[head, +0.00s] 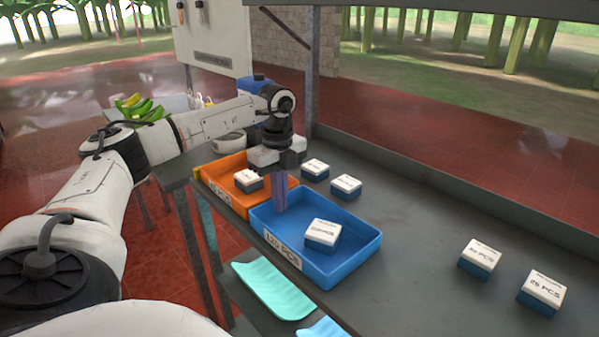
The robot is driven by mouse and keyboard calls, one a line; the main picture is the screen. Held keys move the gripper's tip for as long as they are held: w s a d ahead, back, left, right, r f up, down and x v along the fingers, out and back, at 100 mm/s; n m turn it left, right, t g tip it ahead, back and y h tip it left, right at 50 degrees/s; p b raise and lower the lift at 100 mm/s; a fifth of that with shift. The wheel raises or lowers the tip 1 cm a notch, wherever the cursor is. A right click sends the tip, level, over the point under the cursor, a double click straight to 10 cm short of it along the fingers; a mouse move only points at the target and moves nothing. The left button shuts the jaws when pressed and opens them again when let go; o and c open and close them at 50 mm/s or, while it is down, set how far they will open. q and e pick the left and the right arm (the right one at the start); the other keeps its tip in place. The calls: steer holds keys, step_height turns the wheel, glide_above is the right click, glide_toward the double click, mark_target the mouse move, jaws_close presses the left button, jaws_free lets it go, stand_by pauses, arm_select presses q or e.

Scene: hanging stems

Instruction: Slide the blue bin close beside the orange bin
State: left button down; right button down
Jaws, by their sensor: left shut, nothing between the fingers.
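The blue bin (350,265) sits on the grey table, with a white-and-blue box (323,234) inside and a label on its near left wall. The orange bin (233,163) stands behind it to the left, with another white-and-blue box (249,180) in it. The two bins look very close along their facing sides; my gripper partly covers that edge, and I cannot tell whether they touch. My left gripper (280,207) points down, shut and empty, with its fingertips at the far left end of the blue bin, seemingly inside its wall. My right gripper is out of view.
Two white-and-blue boxes, one here (345,187), stand behind the blue bin, and two more, one here (480,258), stand at the right. The table between is clear. A teal tray (270,288) lies lower, below the table's front edge. A metal post (312,70) rises at the back.

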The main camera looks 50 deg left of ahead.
mark_target(290, 221)
arm_select(q)
steer(key=shift+a, duration=0.3)
steer(key=d+p, duration=0.1)
steer(key=d, duration=0.3)
steer(key=shift+w+d+r+p, duration=0.1)
steer(key=shift+d+r+p, duration=0.05)
steer(key=shift+p, duration=0.25)
step_height(290, 221, up, 10)
steer(key=shift+b, duration=0.3)
steer(key=shift+f, duration=0.2)
